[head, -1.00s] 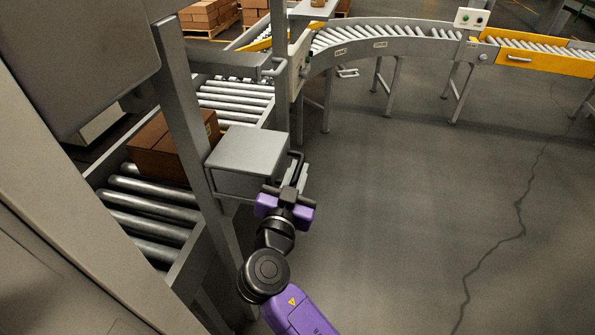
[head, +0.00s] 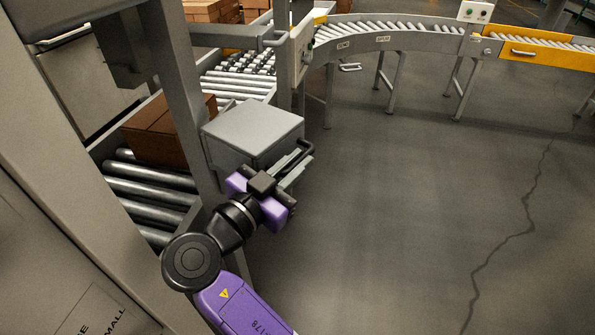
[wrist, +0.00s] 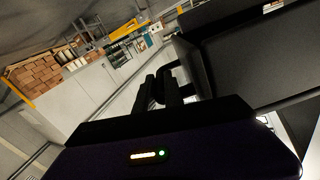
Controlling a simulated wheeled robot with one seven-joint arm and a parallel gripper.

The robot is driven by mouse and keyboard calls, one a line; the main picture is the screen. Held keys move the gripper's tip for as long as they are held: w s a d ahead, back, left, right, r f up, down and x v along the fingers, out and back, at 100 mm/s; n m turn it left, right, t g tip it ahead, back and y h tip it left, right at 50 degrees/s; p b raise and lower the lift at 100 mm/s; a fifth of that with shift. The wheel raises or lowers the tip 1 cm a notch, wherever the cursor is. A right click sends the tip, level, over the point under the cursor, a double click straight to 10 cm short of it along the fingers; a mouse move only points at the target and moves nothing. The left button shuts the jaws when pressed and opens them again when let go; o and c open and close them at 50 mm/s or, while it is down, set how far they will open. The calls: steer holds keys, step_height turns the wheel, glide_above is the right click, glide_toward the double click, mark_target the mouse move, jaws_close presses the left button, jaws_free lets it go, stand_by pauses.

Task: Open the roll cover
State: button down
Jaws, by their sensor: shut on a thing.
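A grey box-shaped cover (head: 253,131), which looks like the roll cover, sits at the conveyor's side in the head view. Its flat top and front show. A dark bar handle (head: 306,147) sticks out from its right side. My gripper (head: 297,162) is at this handle, shut on it, with the purple wrist below and left. In the wrist view, the dark fingers (wrist: 160,92) meet the curved handle (wrist: 179,67), beside a large dark panel (wrist: 255,60) of the cover. The exact contact is too dark to see.
A roller conveyor (head: 150,190) with a brown carton (head: 165,130) runs behind a grey post (head: 180,90) to the left. A curved conveyor (head: 400,32) crosses the back. The floor (head: 400,220) to the right is clear.

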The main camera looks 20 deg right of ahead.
steer(key=shift+s+a+g, duration=0.25)
steer(key=shift+s+g, duration=0.05)
steer(key=c, duration=1.7)
jaws_free()
step_height(320, 180, up, 20)
